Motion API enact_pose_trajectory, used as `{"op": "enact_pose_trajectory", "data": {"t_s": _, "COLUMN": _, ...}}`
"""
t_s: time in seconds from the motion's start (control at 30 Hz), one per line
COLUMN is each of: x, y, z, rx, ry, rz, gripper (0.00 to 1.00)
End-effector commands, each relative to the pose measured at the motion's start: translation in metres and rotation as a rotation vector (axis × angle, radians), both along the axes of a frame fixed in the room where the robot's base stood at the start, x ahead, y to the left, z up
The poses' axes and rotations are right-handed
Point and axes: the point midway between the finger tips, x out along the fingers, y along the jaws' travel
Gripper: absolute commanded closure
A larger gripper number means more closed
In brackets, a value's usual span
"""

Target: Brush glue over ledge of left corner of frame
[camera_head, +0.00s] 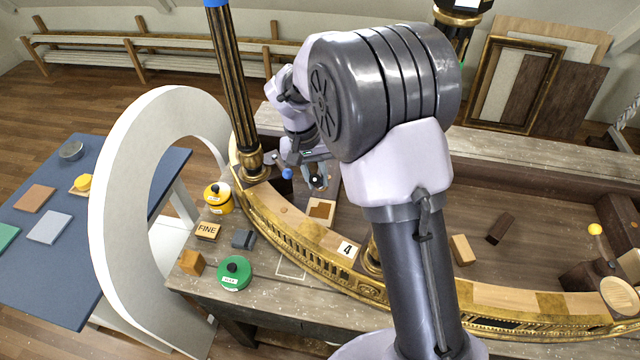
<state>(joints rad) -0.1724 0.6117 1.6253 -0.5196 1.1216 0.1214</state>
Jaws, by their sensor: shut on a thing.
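The gilt curved frame (300,244) lies on the workbench and runs from a left corner at a dark gold column to the right edge. Pale wooden patches show along its ledge. My gripper (316,172) is over the bench just right of the left corner, beyond the ledge. It is shut on a small, partly hidden thing, probably the brush (320,183); its bristles are hard to make out. A pale square board with a brown patch (320,211) lies below it. Whether the tip touches the board cannot be told.
A yellow pot (218,198), a green pot (234,273), a FINE block (207,231) and a small grey block (243,239) stand in front of the left corner. A white ring (120,190) stands left, beside a blue table (60,250). My arm hides the middle.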

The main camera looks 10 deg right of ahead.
Motion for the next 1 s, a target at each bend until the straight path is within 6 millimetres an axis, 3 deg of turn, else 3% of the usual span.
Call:
{"op": "enact_pose_trajectory", "data": {"t_s": 0.17, "x": 0.0, "y": 0.0, "z": -0.003, "rx": 0.0, "ry": 0.0, "rz": 0.0, "gripper": 1.0}}
{"op": "enact_pose_trajectory", "data": {"t_s": 1.0, "x": 0.003, "y": 0.005, "z": -0.053, "rx": 0.0, "ry": -0.001, "rz": 0.002, "gripper": 1.0}}
